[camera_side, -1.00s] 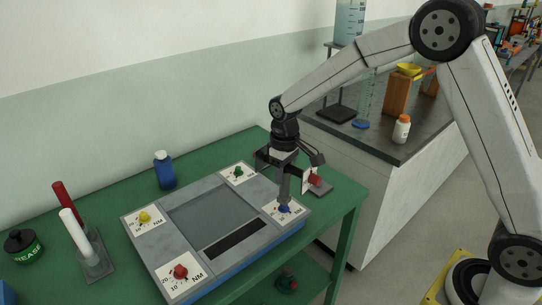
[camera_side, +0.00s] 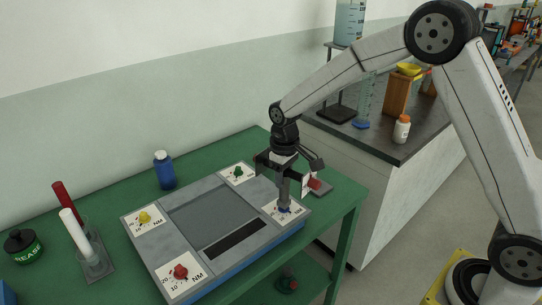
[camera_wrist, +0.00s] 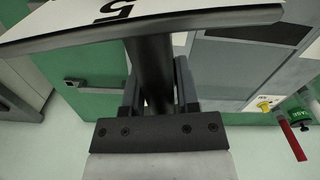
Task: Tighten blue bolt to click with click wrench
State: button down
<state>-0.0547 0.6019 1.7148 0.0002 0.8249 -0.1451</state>
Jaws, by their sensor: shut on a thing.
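The blue bolt (camera_side: 284,209) sits on the white dial card at the right corner of the grey panel (camera_side: 212,205). The click wrench (camera_side: 284,190) stands upright as a dark grey shaft, with its lower end on the blue bolt; I cannot tell how far it is seated. My gripper (camera_side: 284,168) is shut on the shaft above the bolt. In the wrist view my gripper (camera_wrist: 158,92) has a finger on each side of the dark shaft (camera_wrist: 152,62). A white plate (camera_wrist: 60,18) marked 5 spans the top there. The bolt is hidden in that view.
Yellow (camera_side: 144,217), green (camera_side: 238,172) and red (camera_side: 180,272) bolts sit on the other corner cards. A small red-topped item (camera_side: 315,183) is right of the wrench. A blue bottle (camera_side: 164,170) stands behind the panel.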

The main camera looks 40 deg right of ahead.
jog(key=shift+f, duration=0.4)
dwell(0.5)
jog(key=shift+m, duration=1.1)
jog(key=shift+m, duration=1.2)
jog(key=shift+d+m, duration=0.1)
jog(key=shift+m, duration=1)
